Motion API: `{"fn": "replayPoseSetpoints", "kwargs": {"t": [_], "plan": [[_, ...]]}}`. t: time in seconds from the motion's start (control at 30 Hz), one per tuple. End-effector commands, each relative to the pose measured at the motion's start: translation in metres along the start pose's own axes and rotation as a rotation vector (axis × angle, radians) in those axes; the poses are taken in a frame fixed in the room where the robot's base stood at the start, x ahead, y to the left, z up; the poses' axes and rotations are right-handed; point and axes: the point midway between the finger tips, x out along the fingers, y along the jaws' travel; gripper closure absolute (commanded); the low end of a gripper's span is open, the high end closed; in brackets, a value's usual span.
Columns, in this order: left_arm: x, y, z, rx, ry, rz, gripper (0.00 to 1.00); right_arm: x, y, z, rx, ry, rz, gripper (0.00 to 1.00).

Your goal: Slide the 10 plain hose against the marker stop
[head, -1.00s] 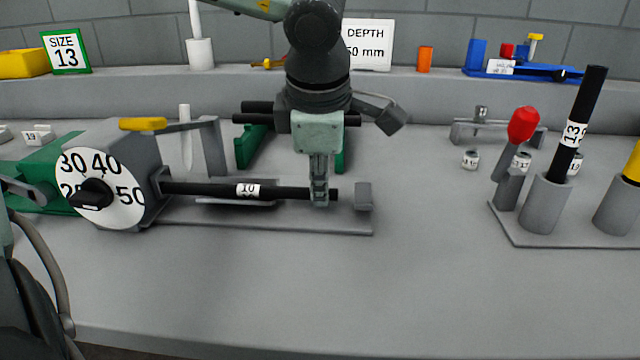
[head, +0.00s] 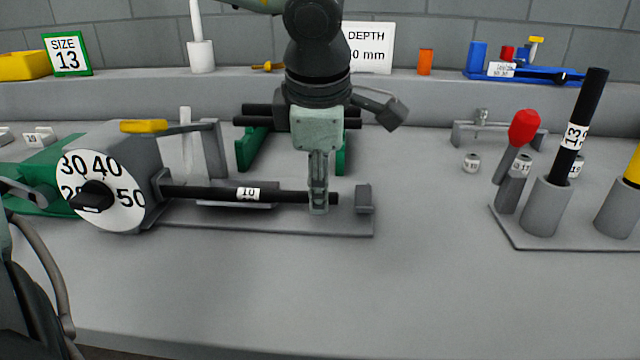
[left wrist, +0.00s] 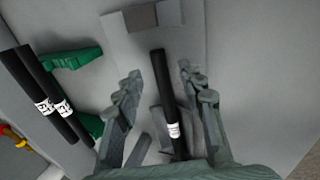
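The 10 plain hose (head: 285,196), black with a white "10" label, lies level along a grey rail (head: 290,221). Its left end meets the grey housing of the dial (head: 128,205). Its right end stops short of a small upright grey block (head: 363,198), with a gap between. My left gripper (head: 318,208) points down over the hose near its right end. In the left wrist view the gripper (left wrist: 160,75) is open, its fingers either side of the hose (left wrist: 160,80) with space on both sides. The block also shows there (left wrist: 141,17). My right gripper is not in view.
Green holders (head: 250,148) with black hoses labelled 21 (left wrist: 46,106) stand behind the rail. A grey rack (head: 530,226) on the right holds a 13 hose (head: 580,125) and a red-handled tool (head: 523,126). The front of the table is clear.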

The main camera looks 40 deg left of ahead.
Motion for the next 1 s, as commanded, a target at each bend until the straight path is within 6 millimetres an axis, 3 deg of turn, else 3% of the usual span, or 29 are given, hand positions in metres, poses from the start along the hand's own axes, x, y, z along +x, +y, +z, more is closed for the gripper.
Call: {"fn": "replayPoseSetpoints", "kwargs": {"t": [0.3,0.5,0.7,1.0], "plan": [[-0.067,0.001,0.001,-0.001,-0.003,0.008,0.60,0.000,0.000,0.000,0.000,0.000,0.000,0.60],[-0.099,0.001,0.000,0.000,-0.002,0.005,0.60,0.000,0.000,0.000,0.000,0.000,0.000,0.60],[-0.111,0.000,0.000,-0.001,-0.001,0.003,0.60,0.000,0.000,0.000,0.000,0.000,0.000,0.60],[-0.111,0.000,0.000,0.000,-0.001,0.002,0.60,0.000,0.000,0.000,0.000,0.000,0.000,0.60]]}}
